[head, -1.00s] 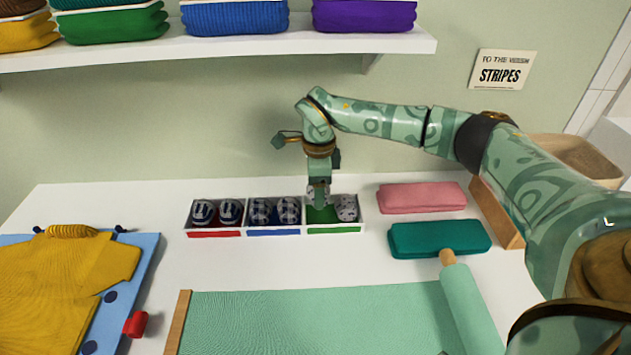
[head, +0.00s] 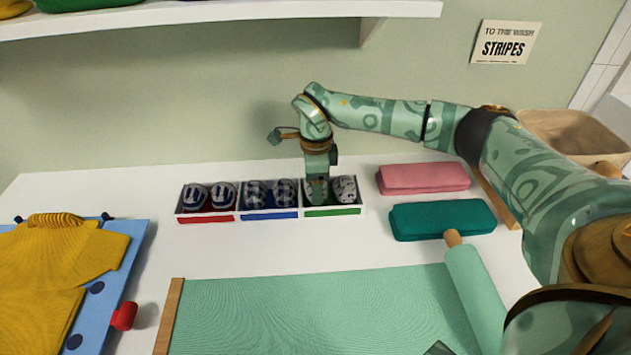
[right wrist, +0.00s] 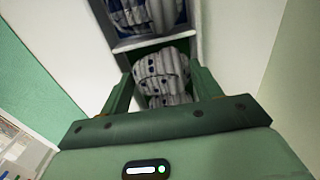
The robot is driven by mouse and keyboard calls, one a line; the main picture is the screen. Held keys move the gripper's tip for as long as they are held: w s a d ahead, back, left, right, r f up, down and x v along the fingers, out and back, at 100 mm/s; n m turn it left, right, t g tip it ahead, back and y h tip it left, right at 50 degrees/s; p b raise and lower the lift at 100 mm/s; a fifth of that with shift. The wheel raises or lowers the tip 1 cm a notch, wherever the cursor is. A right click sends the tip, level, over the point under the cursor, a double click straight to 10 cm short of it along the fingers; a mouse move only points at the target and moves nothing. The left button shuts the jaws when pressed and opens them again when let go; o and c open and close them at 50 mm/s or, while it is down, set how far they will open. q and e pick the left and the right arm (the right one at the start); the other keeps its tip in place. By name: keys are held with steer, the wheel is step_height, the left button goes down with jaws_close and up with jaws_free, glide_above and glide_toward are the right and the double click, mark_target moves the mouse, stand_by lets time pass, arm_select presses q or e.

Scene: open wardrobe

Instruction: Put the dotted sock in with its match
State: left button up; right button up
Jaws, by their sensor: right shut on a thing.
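The tray's green-labelled compartment (head: 333,212) holds a grey sock with dark dots (head: 346,187) at its right. My right gripper (head: 317,192) points down into the left part of this compartment, shut on another dotted sock (right wrist: 160,66). In the head view the held sock is mostly hidden behind the fingers, low inside the compartment, beside the other one. In the right wrist view both fingers flank the dotted sock, and more dotted cloth shows just below it. I cannot tell whether the held sock touches the bottom. My left gripper is not in view.
The red-labelled compartment (head: 206,218) and blue-labelled compartment (head: 269,215) each hold a patterned pair. A yellow sweater (head: 60,260) lies on a blue board. A shelf (head: 200,20) hangs above.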

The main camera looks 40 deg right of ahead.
steer(key=shift+f, duration=0.35)
steer(key=o, duration=0.8)
steer(key=shift+c, duration=1.1)
steer(key=shift+w+r+p, duration=0.1)
steer(key=shift+r+p, duration=0.3)
steer(key=shift+r, duration=0.1)
steer(key=o, duration=0.3)
step_height(320, 180, up, 8)
steer(key=p, duration=0.6)
steer(key=shift+r, duration=0.2)
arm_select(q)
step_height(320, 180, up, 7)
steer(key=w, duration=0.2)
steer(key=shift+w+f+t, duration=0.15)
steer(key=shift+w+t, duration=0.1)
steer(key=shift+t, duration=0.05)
arm_select(e)
steer(key=shift+f, duration=0.1)
steer(key=shift+f, duration=0.1)
